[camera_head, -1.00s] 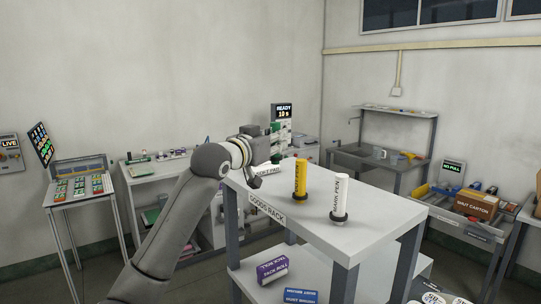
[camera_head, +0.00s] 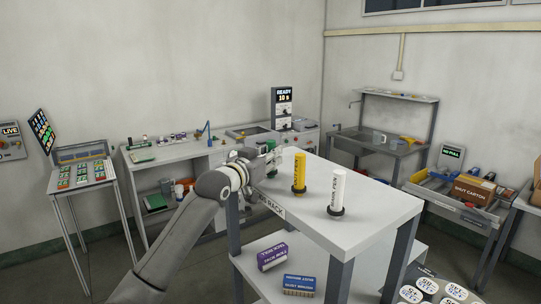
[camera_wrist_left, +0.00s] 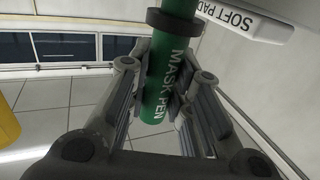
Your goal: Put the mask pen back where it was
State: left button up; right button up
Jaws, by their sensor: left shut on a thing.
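The green mask pen (camera_wrist_left: 157,104) is held between the fingers of my left gripper (camera_wrist_left: 165,92). Its lettering reads MASK PEN, and a black collar (camera_wrist_left: 174,21) is around it. In the head view my left gripper (camera_head: 264,162) is at the far left corner of the white goods rack (camera_head: 375,212), with only a bit of green pen (camera_head: 271,145) showing. A yellow pen (camera_head: 300,168) and a white mark pen (camera_head: 338,188) stand upright in black rings on the rack top. Whether the mask pen touches the rack is hidden. My right gripper is out of view.
A soft pad label (camera_wrist_left: 245,18) is close beside the pen in the left wrist view. The lower shelf holds a purple tack roll box (camera_head: 272,257) and a blue box (camera_head: 299,285). The rack top right of the white pen is clear.

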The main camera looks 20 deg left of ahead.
pick_arm(q)
jog(key=o, duration=0.8)
jog(key=shift+f, duration=0.15)
jog(key=shift+o, duration=0.2)
jog(key=shift+s, duration=0.15)
jog(key=b+v, duration=0.4)
jog(key=v, duration=0.7)
jog(key=shift+s+a+b, duration=0.2)
jog(key=shift+s+b, duration=0.15)
